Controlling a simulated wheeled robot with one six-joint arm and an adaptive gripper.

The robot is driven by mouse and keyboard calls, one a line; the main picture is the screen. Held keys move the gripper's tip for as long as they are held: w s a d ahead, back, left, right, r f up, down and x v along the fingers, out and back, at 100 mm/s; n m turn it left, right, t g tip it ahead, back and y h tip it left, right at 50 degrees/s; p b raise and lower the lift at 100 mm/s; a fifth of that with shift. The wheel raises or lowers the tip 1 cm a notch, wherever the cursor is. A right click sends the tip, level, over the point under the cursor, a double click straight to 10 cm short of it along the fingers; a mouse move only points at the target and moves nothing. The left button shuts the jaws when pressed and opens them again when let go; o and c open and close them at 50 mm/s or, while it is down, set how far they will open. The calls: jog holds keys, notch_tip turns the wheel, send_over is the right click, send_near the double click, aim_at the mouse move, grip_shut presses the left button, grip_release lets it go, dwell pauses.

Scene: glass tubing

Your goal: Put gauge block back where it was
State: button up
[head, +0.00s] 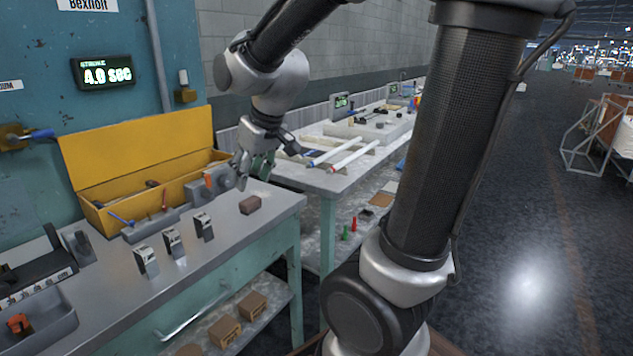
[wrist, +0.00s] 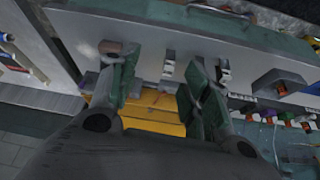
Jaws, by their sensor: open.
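Three small upright silver blocks with dark marked faces stand in a row on the grey bench: a near one (head: 146,261), a middle one (head: 173,243) and a far one (head: 203,226). I cannot tell which, if any, is the gauge block. A brown block (head: 250,204) lies apart to their right; it also shows in the wrist view (wrist: 118,47), beside the left finger. My gripper (head: 256,177) is open above the bench's back right part, near the yellow box. In the wrist view its fingers (wrist: 160,75) are spread, with nothing held between them.
An open yellow box (head: 140,165) with tools stands at the back of the bench (head: 225,262). A grey tray (head: 40,325) is at the near left. A second table (head: 335,180) with white tubes stands beyond. The bench's front strip is clear.

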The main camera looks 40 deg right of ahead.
jog(key=s+d+r+m, duration=0.1)
jog(key=s+d, duration=0.2)
jog(key=s, duration=0.6)
jog(key=s+d+r+m+g+h, duration=0.1)
jog(key=s+d, duration=0.2)
jog(key=s, duration=0.6)
jog(key=shift+d+r, duration=0.25)
